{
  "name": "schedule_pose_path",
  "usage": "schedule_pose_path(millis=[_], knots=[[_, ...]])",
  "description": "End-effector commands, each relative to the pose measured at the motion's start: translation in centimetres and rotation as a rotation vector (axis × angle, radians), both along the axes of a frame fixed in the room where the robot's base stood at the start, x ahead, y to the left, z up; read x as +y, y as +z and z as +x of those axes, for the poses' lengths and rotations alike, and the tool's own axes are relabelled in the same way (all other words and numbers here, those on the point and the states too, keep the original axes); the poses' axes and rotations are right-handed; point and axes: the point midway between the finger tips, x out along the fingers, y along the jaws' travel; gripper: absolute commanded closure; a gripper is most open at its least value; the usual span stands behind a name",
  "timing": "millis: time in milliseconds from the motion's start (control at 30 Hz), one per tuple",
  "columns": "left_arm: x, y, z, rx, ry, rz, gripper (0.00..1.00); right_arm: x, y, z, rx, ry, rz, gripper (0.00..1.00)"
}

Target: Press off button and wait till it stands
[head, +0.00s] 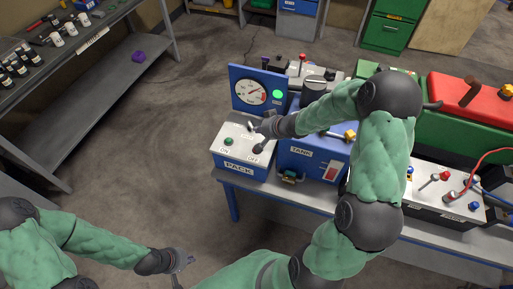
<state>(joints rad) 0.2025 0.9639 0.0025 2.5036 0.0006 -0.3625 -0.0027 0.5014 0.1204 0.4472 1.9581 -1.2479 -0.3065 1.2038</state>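The box labelled PACK (238,168) stands at the left end of the bench, with a white top. On it are a green button (228,141) by the ON label and a dark button (258,149) by the OFF label. Behind it, a blue panel holds a round gauge (250,92) and a lit green lamp (277,95). My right gripper (258,129) is over the box top, just behind the OFF button; contact cannot be told. Its fingers are too small to read. My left gripper (183,260) is low at the bottom, away from the bench, its opening unclear.
A blue TANK box (312,160) stands right of PACK, partly behind my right arm. A white-topped box (435,188) with knobs and a red cable is further right. A shelf (100,95) with small bottles stands at left. The floor between is clear.

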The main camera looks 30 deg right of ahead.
Motion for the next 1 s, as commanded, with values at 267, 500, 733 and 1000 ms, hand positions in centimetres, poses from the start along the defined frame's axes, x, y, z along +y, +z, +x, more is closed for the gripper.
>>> schedule_pose_path(millis=[267, 500, 733, 1000], knots=[[0.0, -2.5, 0.0, 0.000, 0.000, 0.000, 1.00, 0.0, -2.1, 0.0, 0.000, 0.000, 0.000, 1.00], [0.0, -5.2, 0.0, 0.000, 0.000, 0.000, 1.00, 0.0, -4.1, 0.0, 0.000, 0.001, -0.001, 1.00], [0.0, -7.6, 0.0, -0.001, 0.000, 0.000, 1.00, 0.0, -6.0, 0.0, -0.001, 0.001, 0.000, 1.00], [0.0, -9.3, 0.0, 0.000, 0.000, 0.000, 1.00, 0.0, -8.3, 0.0, 0.000, 0.000, 0.000, 1.00]])
